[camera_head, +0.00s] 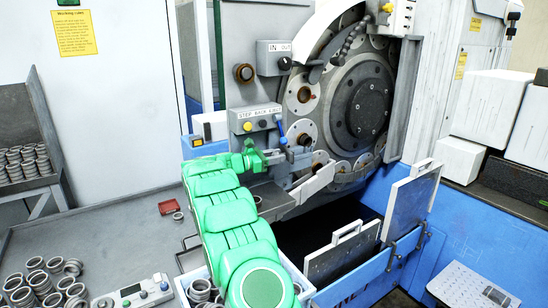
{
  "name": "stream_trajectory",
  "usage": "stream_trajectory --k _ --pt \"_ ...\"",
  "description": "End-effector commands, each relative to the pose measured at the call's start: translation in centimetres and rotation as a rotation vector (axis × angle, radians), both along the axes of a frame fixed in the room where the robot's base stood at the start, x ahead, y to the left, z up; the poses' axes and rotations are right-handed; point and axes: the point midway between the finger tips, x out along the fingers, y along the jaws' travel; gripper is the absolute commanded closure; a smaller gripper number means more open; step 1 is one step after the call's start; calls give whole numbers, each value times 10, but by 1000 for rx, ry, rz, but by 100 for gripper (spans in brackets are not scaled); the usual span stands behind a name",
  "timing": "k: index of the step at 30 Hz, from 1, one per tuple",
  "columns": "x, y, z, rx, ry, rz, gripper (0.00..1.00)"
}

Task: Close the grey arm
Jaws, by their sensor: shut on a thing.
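My green arm reaches up from the bottom of the head view, and my gripper (281,154) is at the front of the grinder, left of the big dark wheel. The gripper is shut on part of the grey arm (296,159), by a small blue handle (283,139). The fingertips are small and partly hidden, so the exact grip is hard to see. The grey arm lies in front of the round discs at the wheel's lower left.
A grey angled guard (312,184) juts out just below. Two grey panels with handles (342,255) stand at the right, by a dark open pit. Steel rings (40,283) and a control box (133,294) are on the table at lower left.

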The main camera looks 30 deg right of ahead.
Motion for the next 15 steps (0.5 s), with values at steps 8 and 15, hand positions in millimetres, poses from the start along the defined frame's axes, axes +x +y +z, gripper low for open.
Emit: stream_trajectory --k 8,15 --pt "-6 -7 0 -1 2 72 100" --pt "-11 -12 1 -2 1 139 100"
